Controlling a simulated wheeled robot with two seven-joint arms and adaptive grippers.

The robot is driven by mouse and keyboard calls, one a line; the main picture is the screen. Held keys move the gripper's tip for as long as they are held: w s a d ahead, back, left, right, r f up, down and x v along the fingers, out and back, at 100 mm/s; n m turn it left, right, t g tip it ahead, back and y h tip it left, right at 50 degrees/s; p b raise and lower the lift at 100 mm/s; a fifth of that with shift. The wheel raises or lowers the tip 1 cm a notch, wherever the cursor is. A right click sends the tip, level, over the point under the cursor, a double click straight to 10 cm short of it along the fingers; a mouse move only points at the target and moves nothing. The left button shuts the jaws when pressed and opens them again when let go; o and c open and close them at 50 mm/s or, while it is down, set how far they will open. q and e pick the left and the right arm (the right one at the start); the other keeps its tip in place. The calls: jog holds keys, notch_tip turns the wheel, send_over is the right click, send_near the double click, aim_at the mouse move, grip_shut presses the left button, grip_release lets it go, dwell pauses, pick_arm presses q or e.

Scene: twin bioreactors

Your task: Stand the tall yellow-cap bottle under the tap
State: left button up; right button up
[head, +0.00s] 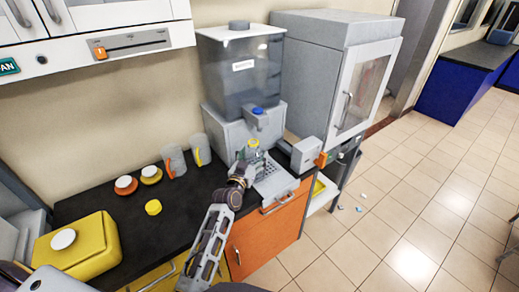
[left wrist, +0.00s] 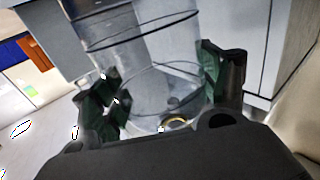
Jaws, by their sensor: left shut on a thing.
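The tall yellow-cap bottle (head: 253,143) is in my left gripper (head: 252,160), in front of the water dispenser; in the head view mostly its cap shows. In the left wrist view the clear ribbed bottle (left wrist: 145,50) sits between the two green-padded fingers (left wrist: 165,92), which are shut on it. The tap (head: 257,111), with a blue top, juts from the dispenser just above and behind the cap. A perforated drip tray (head: 272,184) lies to the right of the gripper. I cannot tell whether the bottle's base touches anything. My right gripper is not in view.
Two clear jugs (head: 174,160) (head: 199,149), two orange-and-white lidded pots (head: 126,185) (head: 151,175), a yellow disc (head: 153,207) and a yellow canister (head: 83,247) stand left on the dark counter. A grey box (head: 305,154) and glass-door cabinet (head: 362,90) stand right.

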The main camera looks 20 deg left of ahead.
pick_arm(q)
jog(key=shift+w+d+r, duration=0.1)
jog(key=shift+w+d, duration=0.05)
jog(key=shift+w, duration=1.5)
jog(key=shift+w+f, duration=0.4)
jog(key=shift+w, duration=0.45)
jog(key=shift+w+f, duration=0.35)
jog(key=shift+w, duration=0.45)
jog(key=shift+d+f, duration=0.1)
jog(key=shift+f, duration=0.05)
jog(key=o, duration=1.2)
jog(key=shift+o, duration=0.2)
